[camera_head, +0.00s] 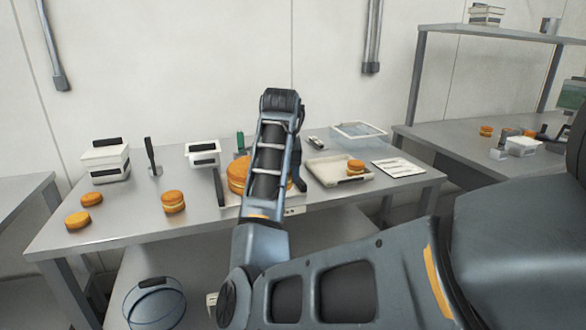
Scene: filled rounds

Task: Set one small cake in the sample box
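Small orange-brown cakes with a pale filling stand on the metal table (130,228). One lies at the left (78,220), one behind it (91,198), and a taller one stands further right (173,201). A larger cake (237,174) is partly hidden behind my arm. Another small cake (356,166) sits in a shallow pale tray (326,172). I cannot tell for sure which container is the sample box; a small white box with a dark top (203,154) stands at the back. My gripper's fingers are hidden behind my raised arm link, above the table's middle.
Stacked white boxes (105,162) and a dark upright tool (152,158) stand back left. A white card (398,167) and a clear tray (359,130) lie right. A second table (440,139) holds more cakes. A round basket-like object (155,304) sits below.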

